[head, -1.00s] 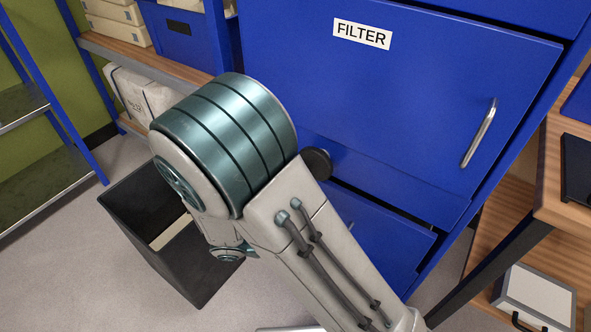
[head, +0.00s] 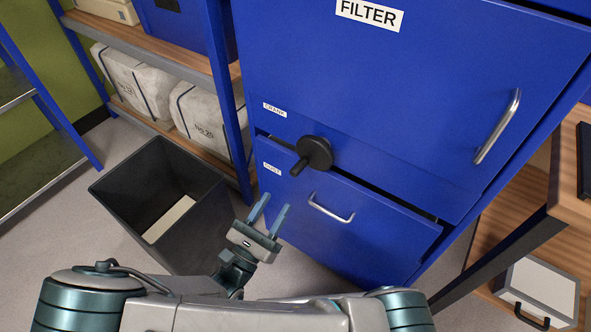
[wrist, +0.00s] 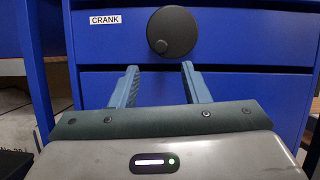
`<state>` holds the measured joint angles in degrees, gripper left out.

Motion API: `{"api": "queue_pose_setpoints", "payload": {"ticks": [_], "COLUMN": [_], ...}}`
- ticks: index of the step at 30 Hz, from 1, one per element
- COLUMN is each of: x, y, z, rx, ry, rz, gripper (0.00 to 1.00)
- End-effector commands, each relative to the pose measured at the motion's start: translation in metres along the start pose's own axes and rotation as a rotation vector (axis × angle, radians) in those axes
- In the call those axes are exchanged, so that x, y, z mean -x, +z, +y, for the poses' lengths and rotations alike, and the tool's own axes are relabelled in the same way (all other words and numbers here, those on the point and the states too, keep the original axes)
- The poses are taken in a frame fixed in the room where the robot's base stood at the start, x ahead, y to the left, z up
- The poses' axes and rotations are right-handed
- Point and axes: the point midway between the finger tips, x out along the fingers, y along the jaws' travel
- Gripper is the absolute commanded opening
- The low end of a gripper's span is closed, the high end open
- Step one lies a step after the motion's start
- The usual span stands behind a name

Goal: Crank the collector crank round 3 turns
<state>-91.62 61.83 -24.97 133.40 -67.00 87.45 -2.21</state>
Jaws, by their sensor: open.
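The collector crank (head: 314,153) is a dark round disc with a small knob, on the front of the blue cabinet beside the CRANK label (head: 275,110). In the wrist view the crank (wrist: 172,30) is straight ahead, above the fingertips, with its knob at the lower left of the disc. My gripper (head: 268,212) is open and empty, below and left of the crank, apart from it. Its two blue fingers (wrist: 159,88) point toward the cabinet front, at the height of the drawer below the crank.
The DUST drawer (head: 350,225) with a metal handle (head: 331,208) lies below the crank and looks slightly ajar. A black bin (head: 205,235) stands on the floor at left. The FILTER door (head: 400,80) is above. A wooden bench (head: 568,190) is at right.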

Motion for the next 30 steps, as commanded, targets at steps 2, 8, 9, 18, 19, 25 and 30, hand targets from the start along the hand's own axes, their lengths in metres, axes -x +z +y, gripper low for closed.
{"api": "queue_pose_setpoints", "payload": {"ticks": [2, 8, 9, 18, 19, 25, 30], "x": [-0.018, -0.061, -0.068, -0.1, -0.101, -0.102, -0.102], "y": [-0.001, -0.001, -0.002, -0.001, -0.001, -0.001, -0.001], "z": [-0.002, -0.002, -0.002, -0.002, -0.002, -0.002, -0.002], "rx": [0.001, 0.001, 0.001, 0.001, 0.001, 0.001, 0.001], "ry": [-0.006, -0.007, -0.008, -0.006, -0.006, -0.004, -0.005], "rz": [-0.001, 0.0, 0.001, 0.001, 0.002, 0.002, 0.002], "gripper": [0.42, 0.42, 0.42, 0.42, 0.42, 0.42, 0.17]}}
